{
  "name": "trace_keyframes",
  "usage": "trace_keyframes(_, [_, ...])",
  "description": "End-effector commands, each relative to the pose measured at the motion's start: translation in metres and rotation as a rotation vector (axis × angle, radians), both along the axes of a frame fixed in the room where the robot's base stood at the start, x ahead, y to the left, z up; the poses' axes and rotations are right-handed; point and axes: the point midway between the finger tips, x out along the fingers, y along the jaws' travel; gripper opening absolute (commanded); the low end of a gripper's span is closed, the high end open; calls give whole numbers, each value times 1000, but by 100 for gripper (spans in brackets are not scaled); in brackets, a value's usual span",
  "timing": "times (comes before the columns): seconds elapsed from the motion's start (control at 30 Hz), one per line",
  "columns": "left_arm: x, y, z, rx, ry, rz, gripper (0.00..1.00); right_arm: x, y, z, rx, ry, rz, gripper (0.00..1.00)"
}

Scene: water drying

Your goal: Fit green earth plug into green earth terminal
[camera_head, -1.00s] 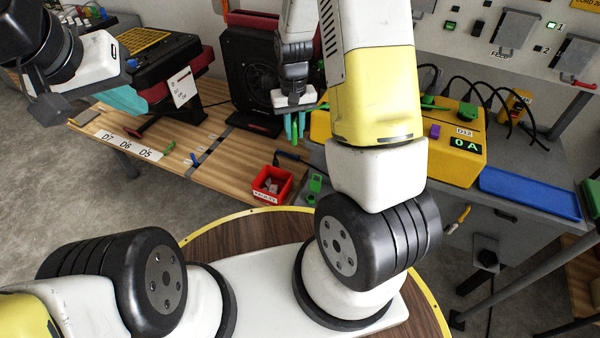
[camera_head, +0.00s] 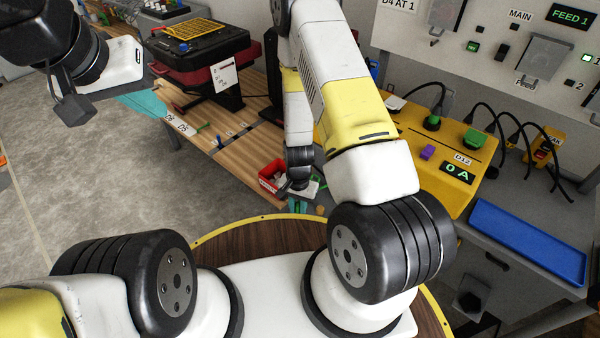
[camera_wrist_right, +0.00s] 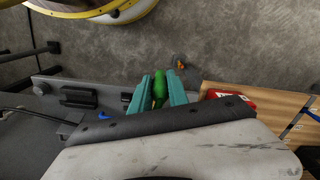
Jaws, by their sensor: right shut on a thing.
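My right gripper (camera_wrist_right: 161,92) has teal fingers closed on a green plug (camera_wrist_right: 159,88) in the right wrist view. In the head view this gripper (camera_head: 303,207) hangs low beside the red bin, its fingers small and the plug hard to make out. Green fittings stand on the yellow unit, one (camera_head: 432,122) at a black cable and a larger one (camera_head: 475,139) to its right. I cannot tell which is the earth terminal. My left gripper (camera_head: 146,101) is at the upper left, away from these things; its finger gap is not clear.
A red bin (camera_head: 270,178) sits on the wooden bench (camera_head: 235,165). The yellow unit (camera_head: 440,190) shows 0 A, with a purple block and black cables. A blue tray (camera_head: 527,243) lies to its right. Grey floor (camera_wrist_right: 215,40) is open below the right gripper.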

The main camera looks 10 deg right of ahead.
Motion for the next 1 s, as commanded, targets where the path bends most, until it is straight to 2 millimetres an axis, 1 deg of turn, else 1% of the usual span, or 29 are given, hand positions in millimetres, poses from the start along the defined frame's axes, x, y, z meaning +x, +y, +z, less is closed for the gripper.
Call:
trace_keyframes(0.03, [0,0,0,0,0,0,0,-10,0,-12,-5,6,-31,0])
trace_keyframes(0.1, [0,0,0,0,0,0,0,-17,0,-21,-9,4,-66,0])
trace_keyframes(0.17, [0,0,0,0,0,0,0,-18,0,-26,-12,1,-84,0])
trace_keyframes(0.23, [0,0,0,0,0,0,0,-12,-3,-29,-12,-3,-95,0])
trace_keyframes(0.33, [0,0,0,0,-1,0,0,9,-10,-31,-12,-6,-96,0])
trace_keyframes(0.6, [0,0,0,0,-1,0,0,77,-36,-38,-12,-5,-93,0])
trace_keyframes(0.7, [0,0,0,0,0,0,0,97,-45,-40,-12,-5,-94,0])
trace_keyframes(0.8, [0,0,0,0,0,0,0,111,-50,-41,-12,-2,-91,0])
trace_keyframes(1.0, [0,0,0,0,0,0,0,124,-55,-42,-12,-2,-91,0])
